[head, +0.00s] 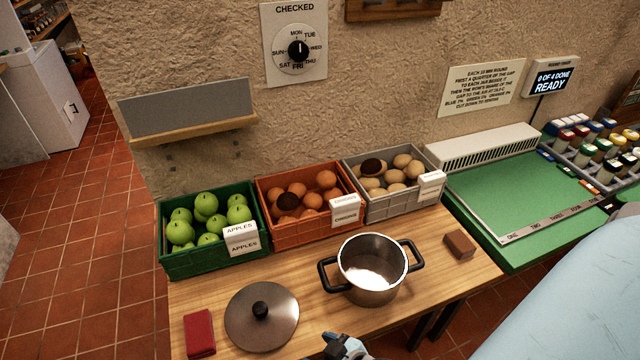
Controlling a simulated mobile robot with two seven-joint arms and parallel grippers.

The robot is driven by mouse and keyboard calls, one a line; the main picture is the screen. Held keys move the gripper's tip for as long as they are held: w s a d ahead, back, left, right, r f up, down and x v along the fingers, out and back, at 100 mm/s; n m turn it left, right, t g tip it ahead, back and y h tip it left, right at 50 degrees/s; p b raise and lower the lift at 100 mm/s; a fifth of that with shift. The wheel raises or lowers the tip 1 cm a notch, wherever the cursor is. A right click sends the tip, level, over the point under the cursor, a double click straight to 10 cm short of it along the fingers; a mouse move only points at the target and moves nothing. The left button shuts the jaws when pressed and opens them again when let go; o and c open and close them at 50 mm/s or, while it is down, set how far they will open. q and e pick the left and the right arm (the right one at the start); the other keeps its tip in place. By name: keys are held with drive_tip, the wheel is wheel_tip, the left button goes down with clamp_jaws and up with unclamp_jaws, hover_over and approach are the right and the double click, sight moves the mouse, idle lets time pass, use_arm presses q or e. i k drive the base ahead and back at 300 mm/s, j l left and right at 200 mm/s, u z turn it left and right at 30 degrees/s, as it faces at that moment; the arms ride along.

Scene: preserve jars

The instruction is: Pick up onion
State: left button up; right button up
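No single item is clearly marked as the onion. Round orange-brown items (326,179), which look like onions, lie in the orange crate (268,214) at the middle back of the wooden table; its card is too small to read surely. A dark brown round item (288,201) lies among them. The grey crate (378,212) to its right holds pale tan round items (396,188) and another dark one (372,166). The tip of what looks like my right gripper (342,346) shows at the bottom edge, apart from the crates; its fingers are mostly cut off. My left gripper is not in view.
A green crate of apples (208,204) stands left of the orange crate. In front are a steel pot (372,292), a lid (262,318), a red block (199,333) and a brown block (459,244). A shelf (190,130) juts from the wall above the apples.

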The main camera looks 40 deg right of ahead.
sight(325, 179)
drive_tip(key=z, duration=1.5)
